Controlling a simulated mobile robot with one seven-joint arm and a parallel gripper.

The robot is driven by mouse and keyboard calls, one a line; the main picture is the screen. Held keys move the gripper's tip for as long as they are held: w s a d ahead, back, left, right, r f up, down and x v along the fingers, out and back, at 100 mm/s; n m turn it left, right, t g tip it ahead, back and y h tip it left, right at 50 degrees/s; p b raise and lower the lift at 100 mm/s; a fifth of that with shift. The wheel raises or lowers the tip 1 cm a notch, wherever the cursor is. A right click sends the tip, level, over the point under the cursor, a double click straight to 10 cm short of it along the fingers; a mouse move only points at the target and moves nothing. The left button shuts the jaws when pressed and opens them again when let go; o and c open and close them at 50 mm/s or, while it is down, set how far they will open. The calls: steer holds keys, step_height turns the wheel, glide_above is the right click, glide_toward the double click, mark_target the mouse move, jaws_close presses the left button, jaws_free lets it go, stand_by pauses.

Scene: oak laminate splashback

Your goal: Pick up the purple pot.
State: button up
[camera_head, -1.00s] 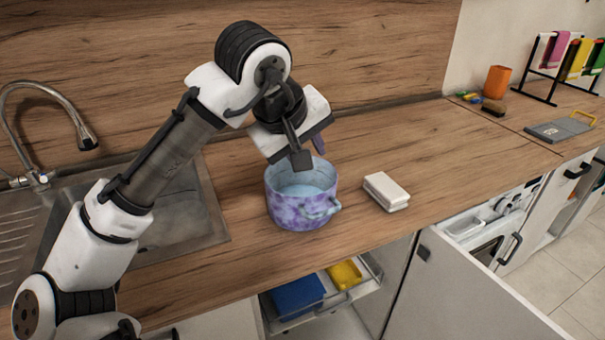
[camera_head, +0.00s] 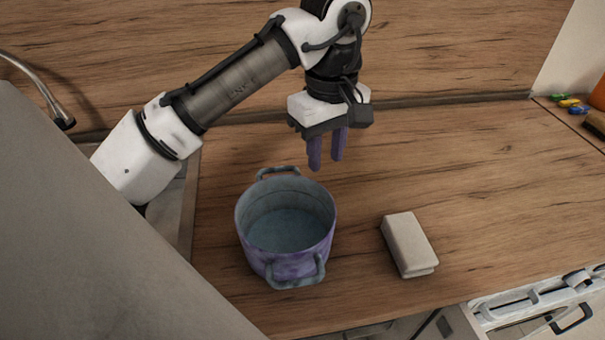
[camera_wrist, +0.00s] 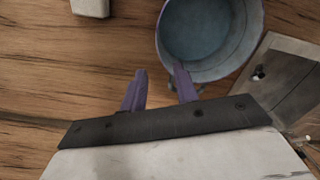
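The purple pot (camera_head: 265,262) stands upright on the wooden counter, mottled purple outside and blue-grey inside, with a loop handle at its front and one at its back. It looks empty. In the wrist view the pot (camera_wrist: 207,35) is at the top right, partly cut off by the frame edge. My gripper (camera_head: 327,163) hangs behind and to the right of the pot, its two purple fingers pointing down. The fingers are apart with nothing between them. In the wrist view my gripper (camera_wrist: 160,70) has its right fingertip overlapping the pot's rim in the picture; contact cannot be told.
A whitish block (camera_head: 408,243) lies on the counter (camera_head: 450,170) right of the pot. The sink (camera_head: 185,215) is at the left, mostly hidden by a large grey surface in the foreground. The wooden splashback (camera_head: 450,50) rises behind. Small coloured items (camera_head: 570,104) lie far right.

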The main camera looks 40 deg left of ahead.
glide_above(321, 216)
steer(key=f, duration=0.8)
steer(key=shift+w+a+p, duration=0.2)
steer(key=shift+w+p, duration=0.1)
steer(key=shift+p, duration=0.05)
steer(key=shift+s+d+f+p, duration=0.15)
steer(key=shift+f+p, duration=0.6)
steer(key=shift+f, duration=1.95)
jaws_close()
